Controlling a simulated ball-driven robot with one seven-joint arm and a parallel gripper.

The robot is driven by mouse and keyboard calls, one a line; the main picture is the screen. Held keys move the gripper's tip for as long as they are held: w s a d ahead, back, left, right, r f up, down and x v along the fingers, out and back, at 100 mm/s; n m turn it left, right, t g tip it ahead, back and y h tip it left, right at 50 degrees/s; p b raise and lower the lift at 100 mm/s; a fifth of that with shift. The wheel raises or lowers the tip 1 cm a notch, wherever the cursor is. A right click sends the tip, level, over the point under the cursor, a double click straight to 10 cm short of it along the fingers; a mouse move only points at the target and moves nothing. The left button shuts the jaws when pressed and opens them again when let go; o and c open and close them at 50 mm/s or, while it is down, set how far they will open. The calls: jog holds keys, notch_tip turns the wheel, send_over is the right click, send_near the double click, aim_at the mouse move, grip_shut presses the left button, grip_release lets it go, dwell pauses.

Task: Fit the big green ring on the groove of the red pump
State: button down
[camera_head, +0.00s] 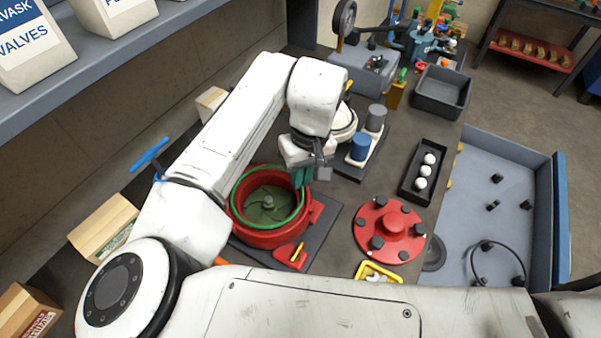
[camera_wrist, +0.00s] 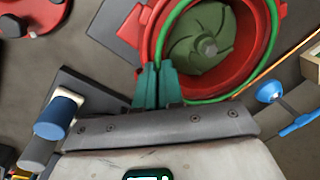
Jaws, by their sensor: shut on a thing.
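The red pump (camera_head: 268,238) sits open on a dark base plate, with a green impeller (camera_head: 267,203) inside it. The big green ring (camera_head: 236,203) lies around the pump's rim, and it also shows in the wrist view (camera_wrist: 276,42). My gripper (camera_head: 303,178) is above the pump's upper right rim, its green fingers shut on the ring. In the wrist view the fingers (camera_wrist: 158,82) meet at the rim's lower left edge. There the ring runs partly outside the rim. Whether it sits in the groove cannot be told.
A red cover (camera_head: 393,229) with dark knobs lies right of the pump. A black tray with white balls (camera_head: 423,172) is behind it. Blue and grey cylinders (camera_head: 360,147) stand near my gripper. A blue-handled tool (camera_head: 150,154) is at left.

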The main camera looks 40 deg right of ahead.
dwell(0.4)
jog(key=c, duration=0.6)
grip_release()
dwell(0.4)
jog(key=shift+r+p, duration=0.7)
jog(key=shift+p, duration=0.2)
dwell(0.5)
jog(key=shift+r+p, duration=1.65)
jog(key=shift+r, duration=1.3)
jog(key=r, duration=0.3)
jog(key=d+r+b, duration=0.1)
jog(key=r, duration=0.6)
jog(key=shift+s+d+r, duration=0.2)
jog(key=shift+d+r, duration=0.05)
jog(key=shift+r, duration=0.1)
